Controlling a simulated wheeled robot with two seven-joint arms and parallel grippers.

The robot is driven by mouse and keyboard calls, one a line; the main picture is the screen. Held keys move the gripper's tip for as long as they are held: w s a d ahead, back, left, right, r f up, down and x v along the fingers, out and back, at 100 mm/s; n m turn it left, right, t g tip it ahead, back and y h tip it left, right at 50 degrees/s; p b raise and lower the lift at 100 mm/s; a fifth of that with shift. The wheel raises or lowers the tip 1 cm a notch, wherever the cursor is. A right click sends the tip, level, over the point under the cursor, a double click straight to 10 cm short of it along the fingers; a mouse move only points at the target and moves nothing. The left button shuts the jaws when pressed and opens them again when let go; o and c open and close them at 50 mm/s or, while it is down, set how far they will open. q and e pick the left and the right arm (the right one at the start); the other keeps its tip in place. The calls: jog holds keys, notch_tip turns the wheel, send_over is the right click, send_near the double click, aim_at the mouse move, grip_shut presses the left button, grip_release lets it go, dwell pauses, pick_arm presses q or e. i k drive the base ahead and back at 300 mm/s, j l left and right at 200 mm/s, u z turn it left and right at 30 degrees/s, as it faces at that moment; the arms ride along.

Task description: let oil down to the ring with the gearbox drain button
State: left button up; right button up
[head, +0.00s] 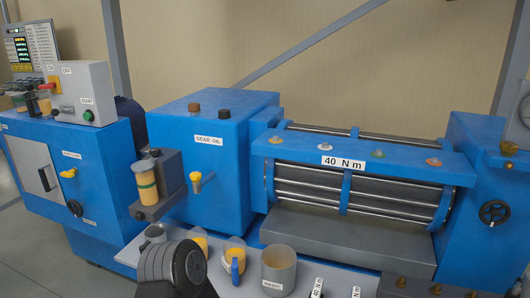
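The blue gearbox (222,150), labelled GEAR OIL, stands left of centre with a brown and a dark cap on top. A clear sight cylinder (142,172) with orange-yellow oil stands on a grey block (174,178) at its left side. Oil shows above and below the ring; the exact level is too small to read. A yellow tap (198,180) is on the gearbox front. I cannot tell which part is the drain button. Neither gripper is visible.
A dark ridged round part (166,263) stands in front of the bench, possibly mine. Cups of oil (234,253) and a grey pot (278,268) stand on the bench. A control box (80,92) is at left, a blue roller machine (360,165) at right.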

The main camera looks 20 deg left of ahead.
aim_at(138, 217)
jog(key=u, duration=1.45)
